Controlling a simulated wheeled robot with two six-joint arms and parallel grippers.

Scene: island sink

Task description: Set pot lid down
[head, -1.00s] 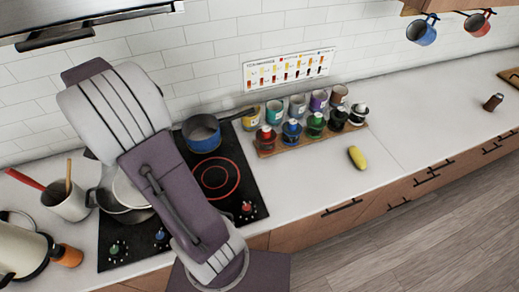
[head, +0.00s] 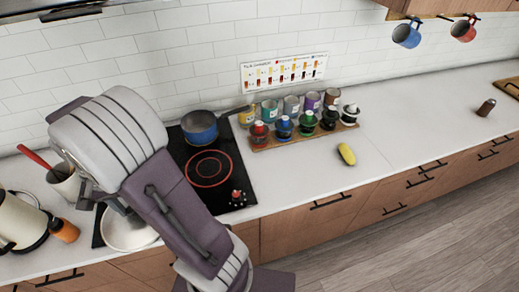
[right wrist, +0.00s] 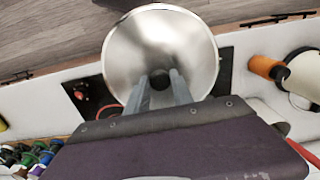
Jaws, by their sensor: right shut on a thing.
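The pot lid (right wrist: 160,35) is a round silver disc with a small black knob (right wrist: 160,79). In the right wrist view my right gripper (right wrist: 160,85) is shut on this knob, one finger on each side. In the head view the pale lid (head: 128,236) shows below my right arm, over the front left of the black cooktop (head: 228,180). My arm hides the fingers there. I cannot tell how far the lid is above the surface below. My left gripper is not in view.
A blue pot (head: 200,128) stands at the back of the cooktop. A kettle (head: 18,222), an orange-capped bottle (head: 64,230) and a utensil crock (head: 66,183) stand at left. Jars on a wooden board (head: 300,138) and a yellow fruit (head: 346,154) are at right.

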